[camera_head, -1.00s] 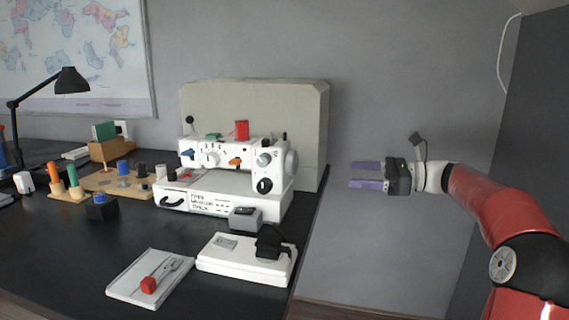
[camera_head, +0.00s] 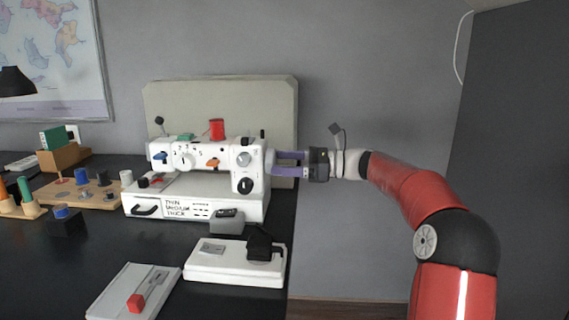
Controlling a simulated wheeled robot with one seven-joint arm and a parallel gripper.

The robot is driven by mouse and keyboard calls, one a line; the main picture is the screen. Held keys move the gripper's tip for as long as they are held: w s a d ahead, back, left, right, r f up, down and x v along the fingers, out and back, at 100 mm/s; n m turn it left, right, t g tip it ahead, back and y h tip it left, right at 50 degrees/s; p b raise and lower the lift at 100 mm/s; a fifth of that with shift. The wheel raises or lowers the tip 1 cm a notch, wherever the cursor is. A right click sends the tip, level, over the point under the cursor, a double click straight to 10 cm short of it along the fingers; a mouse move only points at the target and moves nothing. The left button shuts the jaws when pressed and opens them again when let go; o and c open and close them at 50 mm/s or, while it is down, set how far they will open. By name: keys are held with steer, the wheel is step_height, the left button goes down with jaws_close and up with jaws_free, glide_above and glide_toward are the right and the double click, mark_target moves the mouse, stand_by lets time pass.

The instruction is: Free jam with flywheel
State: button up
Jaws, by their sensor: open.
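A white sewing machine (camera_head: 207,188) stands on the black desk, with dials and levers on its front and a red spool (camera_head: 217,129) on top. The flywheel is at the machine's right end, where my gripper's fingers largely hide it. My gripper (camera_head: 288,163) comes in from the right with its purple fingers level and pointing left. The fingers are one above the other and parted, at the flywheel's place. I cannot tell whether they touch it. No jam can be made out.
A white foot pedal base (camera_head: 215,266) with a black part lies in front of the machine. A wooden spool board (camera_head: 80,190) stands left. A beige cover (camera_head: 275,105) is behind. The desk ends just right of the machine.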

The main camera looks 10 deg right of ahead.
steer(key=shift+a, duration=0.1)
steer(key=c, duration=1)
steer(key=n, duration=0.4)
steer(key=shift+w+n+b, duration=0.1)
steer(key=shift+n+b, duration=0.2)
steer(key=n+b, duration=0.1)
steer(key=n, duration=0.3)
steer(key=shift+n+b, duration=0.3)
steer(key=shift+b, duration=0.05)
steer(key=n+b, duration=0.3)
steer(key=n, duration=0.2)
steer(key=shift+w, duration=0.1)
steer(key=shift+r+n+b, duration=0.1)
steer(key=shift+n+b, duration=0.9)
steer(key=shift+n, duration=1.1)
